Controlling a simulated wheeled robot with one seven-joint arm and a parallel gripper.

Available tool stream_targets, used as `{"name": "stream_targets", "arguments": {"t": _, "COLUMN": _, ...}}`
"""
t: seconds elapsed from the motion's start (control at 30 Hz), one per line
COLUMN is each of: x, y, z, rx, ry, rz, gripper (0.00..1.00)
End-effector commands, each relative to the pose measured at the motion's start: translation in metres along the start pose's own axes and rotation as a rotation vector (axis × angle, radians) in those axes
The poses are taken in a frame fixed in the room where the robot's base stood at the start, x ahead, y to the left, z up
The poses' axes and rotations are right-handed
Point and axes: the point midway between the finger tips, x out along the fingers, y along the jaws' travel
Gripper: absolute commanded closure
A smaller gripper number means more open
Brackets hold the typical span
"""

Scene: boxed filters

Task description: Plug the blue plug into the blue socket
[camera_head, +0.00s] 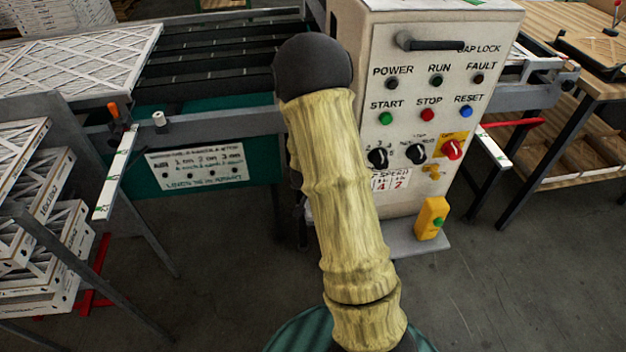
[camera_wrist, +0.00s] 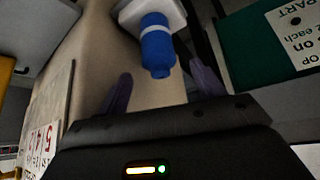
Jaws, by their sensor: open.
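A blue cylindrical plug (camera_wrist: 157,45) with a pale band shows in the wrist view, at the upper middle. Its far end meets a white block (camera_wrist: 140,10) beside a beige panel; whether it is seated in the block or only resting there, I cannot tell. My gripper (camera_wrist: 161,69) is open, its two dark purple fingers spread on either side of the line to the plug. The near end of the plug is at about the fingertips, and I see no contact. No separate blue socket can be made out. In the head view my sleeved arm hides the gripper and the plug.
A beige control cabinet (camera_head: 440,60) with buttons and knobs stands right of my arm. A conveyor (camera_head: 220,60) lies behind and left. A rack of boxed filters (camera_head: 35,210) is at the left, and a wooden bench (camera_head: 580,110) at the right. Grey floor is clear in front.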

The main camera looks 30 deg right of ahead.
Motion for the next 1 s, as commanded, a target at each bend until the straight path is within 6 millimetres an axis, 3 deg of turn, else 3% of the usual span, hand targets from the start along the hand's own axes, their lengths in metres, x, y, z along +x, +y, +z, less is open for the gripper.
{"name": "stream_targets", "arguments": {"t": 0.5, "x": -0.104, "y": -0.002, "z": -0.002, "rx": -0.002, "ry": 0.000, "rz": -0.002, "gripper": 0.32}}
{"name": "stream_targets", "arguments": {"t": 0.7, "x": -0.118, "y": -0.001, "z": 0.000, "rx": -0.002, "ry": -0.001, "rz": -0.001, "gripper": 0.32}}
{"name": "stream_targets", "arguments": {"t": 1.0, "x": -0.118, "y": -0.001, "z": 0.001, "rx": -0.001, "ry": -0.001, "rz": -0.001, "gripper": 0.32}}
